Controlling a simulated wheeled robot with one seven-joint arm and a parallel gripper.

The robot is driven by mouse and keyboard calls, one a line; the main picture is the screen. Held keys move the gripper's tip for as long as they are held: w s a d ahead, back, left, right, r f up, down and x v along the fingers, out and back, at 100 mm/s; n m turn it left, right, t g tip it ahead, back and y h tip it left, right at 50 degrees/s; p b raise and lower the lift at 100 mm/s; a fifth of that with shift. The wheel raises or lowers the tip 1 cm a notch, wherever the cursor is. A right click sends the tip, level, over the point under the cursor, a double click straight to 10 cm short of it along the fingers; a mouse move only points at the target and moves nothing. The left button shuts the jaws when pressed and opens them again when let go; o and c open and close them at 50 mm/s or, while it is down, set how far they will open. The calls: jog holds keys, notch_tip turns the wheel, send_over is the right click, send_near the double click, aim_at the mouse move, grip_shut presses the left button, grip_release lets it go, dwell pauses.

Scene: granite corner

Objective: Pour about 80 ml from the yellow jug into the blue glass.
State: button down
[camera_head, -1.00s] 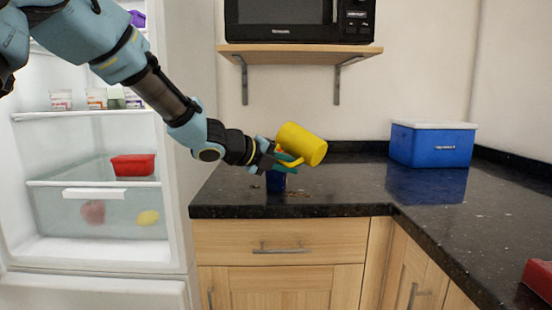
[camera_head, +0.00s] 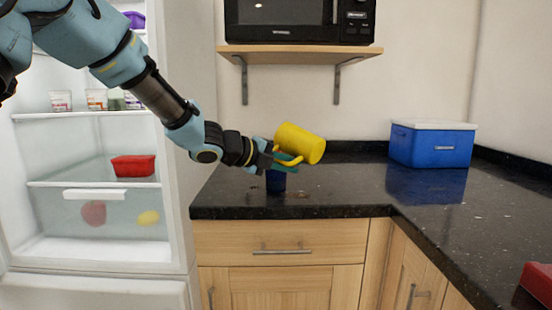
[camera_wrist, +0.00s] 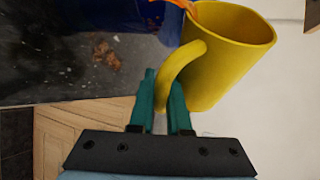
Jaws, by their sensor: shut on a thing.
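The yellow jug (camera_head: 300,142) is tilted in the air above the counter, and its handle is in my gripper (camera_head: 288,161). In the wrist view the green fingers of my gripper (camera_wrist: 166,105) are shut on the handle of the jug (camera_wrist: 225,55). Orange liquid shows at the jug's lower lip there, beside the blue glass. The blue glass (camera_head: 275,182) stands on the counter below the jug and gripper, its upper part hidden in the head view. It also shows at the top of the wrist view (camera_wrist: 110,14), partly cut off. Its fill level cannot be told.
Brownish patches (camera_head: 298,194) lie on the dark counter (camera_head: 345,190) beside the glass. A blue box with a white lid (camera_head: 432,146) stands to the right. A shelf with a microwave (camera_head: 300,20) is above. The open fridge (camera_head: 95,215) is at left.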

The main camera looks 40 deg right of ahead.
jog(key=shift+r, duration=0.1)
jog(key=f+b, duration=0.1)
jog(key=f+m+b, duration=0.1)
jog(key=f+t+b, duration=0.1)
jog(key=b, duration=0.1)
jog(key=shift+s+f+m+y, duration=0.2)
jog(key=shift+s+m+y, duration=0.1)
jog(key=shift+y, duration=0.1)
jog(key=shift+w+a+m+t+y+b, duration=0.25)
jog(key=shift+w+m+t+b, duration=0.3)
jog(key=shift+m+t, duration=0.3)
jog(key=shift+w+r+t+y+p, duration=0.15)
jog(key=shift+r+t+y+p, duration=0.2)
jog(key=shift+r+p, duration=0.95)
jog(key=shift+r, duration=0.1)
